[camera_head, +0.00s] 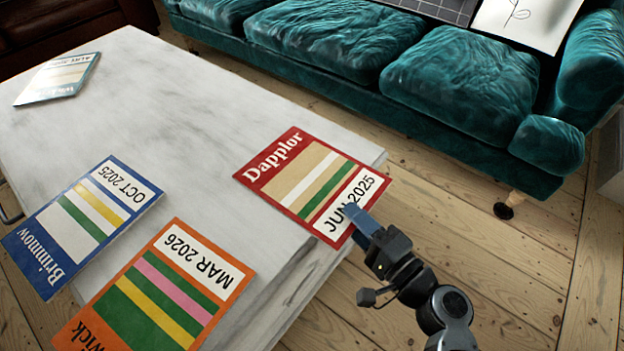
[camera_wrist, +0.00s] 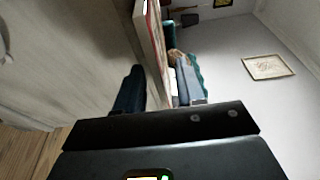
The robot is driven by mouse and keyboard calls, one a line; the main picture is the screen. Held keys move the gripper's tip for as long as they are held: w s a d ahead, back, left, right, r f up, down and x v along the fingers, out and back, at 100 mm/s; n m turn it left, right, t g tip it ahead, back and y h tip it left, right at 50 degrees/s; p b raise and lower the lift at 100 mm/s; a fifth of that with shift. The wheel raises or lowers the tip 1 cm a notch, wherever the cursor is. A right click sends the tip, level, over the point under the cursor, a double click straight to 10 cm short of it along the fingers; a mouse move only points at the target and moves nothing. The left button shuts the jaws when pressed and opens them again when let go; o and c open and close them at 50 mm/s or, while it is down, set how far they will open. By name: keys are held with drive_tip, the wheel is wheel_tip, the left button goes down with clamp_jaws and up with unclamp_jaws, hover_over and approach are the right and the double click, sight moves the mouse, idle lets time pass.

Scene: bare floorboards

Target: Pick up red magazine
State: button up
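The red magazine (camera_head: 311,184), titled Dapplor and dated JUN 2025, lies flat at the right end of the marble table (camera_head: 200,110). Its lower right side sticks out a little past the table edge. My gripper (camera_head: 355,216) is at that overhanging side, one blue finger showing over the date strip. In the wrist view, the magazine (camera_wrist: 152,28) is seen nearly edge-on. The two fingers of my gripper (camera_wrist: 158,84) stand apart, one on each side of the magazine's edge. Whether either finger touches it is unclear. The lower finger is hidden in the head view.
An orange magazine (camera_head: 155,290) and a blue magazine (camera_head: 83,225) lie left of the red one. Another magazine (camera_head: 58,78) lies at the far left. A teal sofa (camera_head: 390,70) stands behind the table. Bare floorboards (camera_head: 540,250) are open at the right.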

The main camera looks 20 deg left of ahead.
drive_tip(key=shift+a, duration=0.1)
clamp_jaws()
idle(0.3)
